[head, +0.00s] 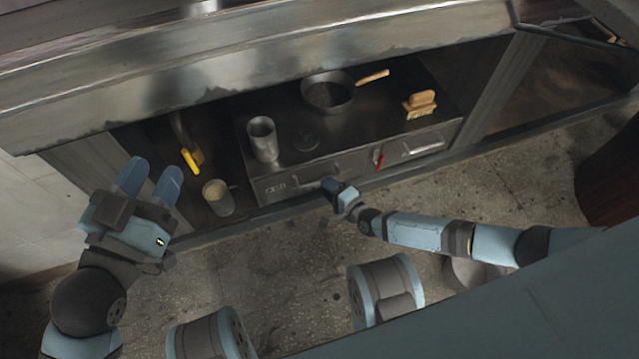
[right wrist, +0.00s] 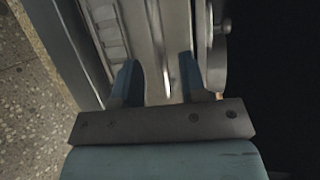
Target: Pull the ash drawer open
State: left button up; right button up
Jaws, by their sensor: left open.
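Whether the fingers touch the bar I cannot tell. My left gripper (head: 152,178) is open and empty at the left, away from the drawer.
On the shelf above the drawers stand a metal cup (head: 263,139), a black pan (head: 328,92) and a wooden brush (head: 420,104). A tin (head: 218,197) and yellow-handled tool (head: 190,160) are left.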

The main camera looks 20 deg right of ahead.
aim_at(320, 180)
pick_arm(q)
jog(key=shift+w+a+r+m+h+b, duration=0.15)
jog(key=shift+w+a+m+h+b, duration=0.2)
jog(key=shift+m+b, duration=0.3)
pick_arm(e)
jog(key=shift+x, duration=2.1)
pick_arm(q)
jog(key=shift+d, duration=0.1)
pick_arm(e)
jog(key=shift+c, duration=0.5)
grip_shut()
